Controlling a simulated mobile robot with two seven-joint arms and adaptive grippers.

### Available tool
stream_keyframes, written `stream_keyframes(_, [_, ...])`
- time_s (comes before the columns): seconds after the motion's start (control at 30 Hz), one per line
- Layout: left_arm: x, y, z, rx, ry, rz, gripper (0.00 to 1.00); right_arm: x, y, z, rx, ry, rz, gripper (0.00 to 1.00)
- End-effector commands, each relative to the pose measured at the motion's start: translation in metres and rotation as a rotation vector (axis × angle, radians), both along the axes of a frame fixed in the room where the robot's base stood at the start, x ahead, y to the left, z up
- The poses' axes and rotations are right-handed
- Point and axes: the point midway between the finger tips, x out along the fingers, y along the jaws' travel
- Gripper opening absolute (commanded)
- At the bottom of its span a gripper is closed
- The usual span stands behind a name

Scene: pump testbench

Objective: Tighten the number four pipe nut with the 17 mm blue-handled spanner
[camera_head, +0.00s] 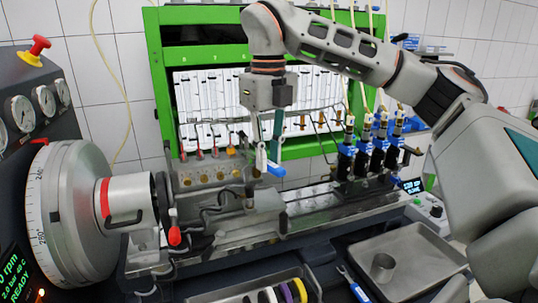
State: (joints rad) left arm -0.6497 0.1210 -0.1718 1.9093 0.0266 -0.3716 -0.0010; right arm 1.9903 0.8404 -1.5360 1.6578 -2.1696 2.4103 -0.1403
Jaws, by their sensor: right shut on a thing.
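My right gripper (268,150) comes down from the upper right, in front of the green bench frame and the pump. It is shut on a spanner whose blue handle (276,171) shows just below the fingers; the rest of it is hard to make out. The pump (222,178), with brass fittings on its face and several pipes rising from its top, lies left of and below the gripper. The pipe nuts are too small to tell apart, so I cannot single out number four. I cannot tell whether the spanner touches any nut. My left gripper is not in view.
A metal tray (440,252) holding a metal cup (382,267) is at the lower right. Another blue-handled tool (352,284) lies to its left. A tray with coloured rings (284,292) is at bottom centre. The large graduated wheel (75,215) fills the left. Black-and-blue injectors (362,157) stand right of the gripper.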

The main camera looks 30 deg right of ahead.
Motion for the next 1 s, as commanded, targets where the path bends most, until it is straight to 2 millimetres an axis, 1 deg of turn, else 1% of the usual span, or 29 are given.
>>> stream_keyframes(0.27, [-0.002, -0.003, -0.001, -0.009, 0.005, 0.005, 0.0, 0.0, 0.0, -0.014, 0.001, 0.001, -0.001, 0.0])
stream_keyframes(0.6, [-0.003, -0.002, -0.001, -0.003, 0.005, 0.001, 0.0, 0.017, 0.002, -0.014, 0.0, 0.0, 0.0, 0.0])
stream_keyframes(1.0, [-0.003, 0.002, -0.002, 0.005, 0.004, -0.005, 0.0, 0.02, 0.002, -0.014, 0.0, 0.0, 0.0, 0.0])
